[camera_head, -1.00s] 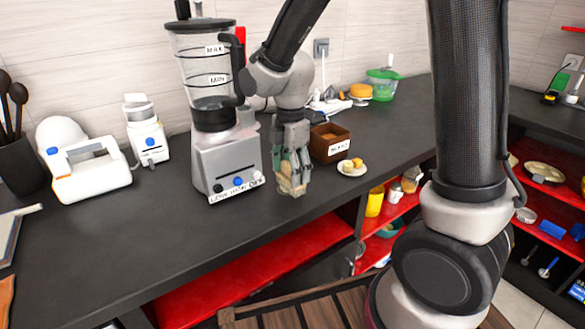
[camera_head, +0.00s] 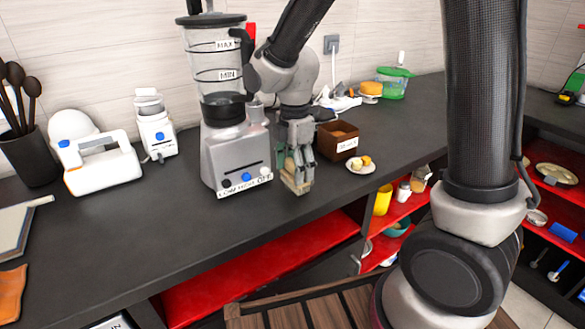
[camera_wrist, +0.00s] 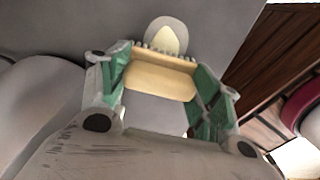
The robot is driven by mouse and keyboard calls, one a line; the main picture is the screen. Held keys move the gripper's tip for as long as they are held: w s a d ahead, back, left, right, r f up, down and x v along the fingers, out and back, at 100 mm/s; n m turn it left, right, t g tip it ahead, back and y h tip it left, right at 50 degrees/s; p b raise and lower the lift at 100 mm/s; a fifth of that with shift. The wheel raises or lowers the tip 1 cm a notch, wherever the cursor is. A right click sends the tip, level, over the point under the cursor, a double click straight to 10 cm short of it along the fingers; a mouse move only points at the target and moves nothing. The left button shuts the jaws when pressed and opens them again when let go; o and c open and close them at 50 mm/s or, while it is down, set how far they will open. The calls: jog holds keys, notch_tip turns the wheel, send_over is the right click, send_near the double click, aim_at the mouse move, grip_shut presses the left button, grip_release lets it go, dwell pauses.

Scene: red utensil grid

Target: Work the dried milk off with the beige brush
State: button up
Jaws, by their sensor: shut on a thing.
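My gripper (camera_head: 297,178) is low over the dark counter's front part, just right of the blender. In the wrist view its green-sided fingers (camera_wrist: 163,92) are shut on the beige brush (camera_wrist: 160,82), gripping it from both sides. A row of short bristles shows along the brush's far edge. The brush also shows as a small beige block under the fingers in the head view (camera_head: 297,187). A pale oval patch with a cream middle (camera_wrist: 168,38) lies just beyond the bristles. It may be the dried milk, but I cannot tell for sure. Contact between brush and counter is unclear.
The blender (camera_head: 236,160) stands close left of my gripper. A brown box (camera_head: 337,140) and a small plate with yellow pieces (camera_head: 361,169) are close right. White appliances (camera_head: 100,165) stand farther left. Red shelves (camera_head: 260,265) lie below.

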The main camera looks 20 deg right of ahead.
jog(key=shift+w+d+r, duration=0.15)
jog(key=shift+w+d, duration=0.1)
jog(key=shift+d, duration=0.35)
jog(key=shift+d, duration=0.15)
jog(key=shift+w+d+f, duration=0.1)
jog(key=shift+w+d, duration=0.2)
jog(key=shift+d, duration=0.55)
jog(key=shift+w+d+f, duration=0.1)
jog(key=shift+w+d, duration=0.15)
jog(key=shift+d, duration=0.6)
jog(key=shift+s+a+f, duration=0.15)
jog(key=shift+s+a, duration=0.15)
jog(key=shift+a, duration=0.55)
jog(key=shift+s+a+f, duration=0.1)
jog(key=shift+s+a, duration=0.2)
jog(key=shift+a, duration=0.5)
jog(key=shift+a, duration=0.1)
